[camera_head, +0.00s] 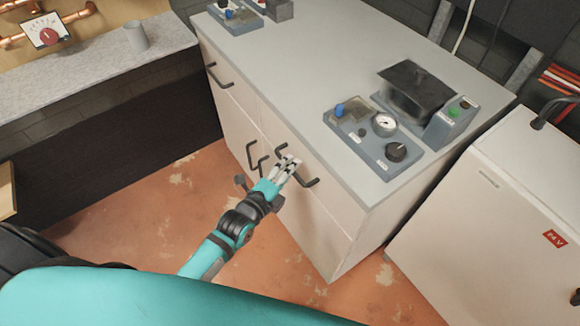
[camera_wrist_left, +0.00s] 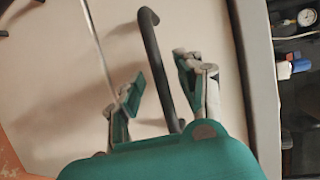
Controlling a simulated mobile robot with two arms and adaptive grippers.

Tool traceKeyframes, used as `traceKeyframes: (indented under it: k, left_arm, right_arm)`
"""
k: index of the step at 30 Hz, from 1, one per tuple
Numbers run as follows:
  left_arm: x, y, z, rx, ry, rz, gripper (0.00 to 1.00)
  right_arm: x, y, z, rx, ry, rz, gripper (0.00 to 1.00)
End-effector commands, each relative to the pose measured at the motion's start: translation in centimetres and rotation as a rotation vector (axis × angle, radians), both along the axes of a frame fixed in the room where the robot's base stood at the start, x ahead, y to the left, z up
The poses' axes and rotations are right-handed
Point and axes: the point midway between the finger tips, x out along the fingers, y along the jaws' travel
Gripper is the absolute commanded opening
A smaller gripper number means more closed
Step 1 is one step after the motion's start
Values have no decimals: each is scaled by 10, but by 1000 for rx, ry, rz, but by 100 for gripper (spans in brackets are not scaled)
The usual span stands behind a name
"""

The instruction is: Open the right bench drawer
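The right bench drawer (camera_head: 325,200) is the upper right front of the pale bench and looks shut. Its dark bar handle (camera_head: 310,183) is partly covered by my gripper in the head view. My left gripper (camera_head: 291,166) is at this handle. In the left wrist view the handle (camera_wrist_left: 155,50) runs between the two spread fingers of the gripper (camera_wrist_left: 160,82). The fingers look open, with gaps on both sides of the bar. My right gripper is not in view.
The left drawer handle (camera_head: 217,77) and a door handle (camera_head: 251,156) are on the same bench front. A control panel (camera_head: 372,138) with a gauge stands on the benchtop (camera_head: 290,75). A white cabinet (camera_head: 500,200) stands at right. The floor (camera_head: 130,215) in front is clear.

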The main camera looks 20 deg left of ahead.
Motion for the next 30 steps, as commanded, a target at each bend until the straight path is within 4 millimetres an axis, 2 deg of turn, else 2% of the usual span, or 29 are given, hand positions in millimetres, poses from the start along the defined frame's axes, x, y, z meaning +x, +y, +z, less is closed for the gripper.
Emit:
traceKeyframes:
  k: [4, 12, 21, 30]
  left_arm:
    - [8, -2, -1, 0, 0, 0, 36]
    - [9, -3, -1, 0, 0, 0, 36]
    - [9, -2, -2, 0, 0, 0, 0]
    - [8, -2, -2, -1, 1, 0, 0]
  right_arm:
    - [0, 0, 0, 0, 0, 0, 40]
    - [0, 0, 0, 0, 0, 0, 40]
    - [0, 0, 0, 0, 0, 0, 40]
    - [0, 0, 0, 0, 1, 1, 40]
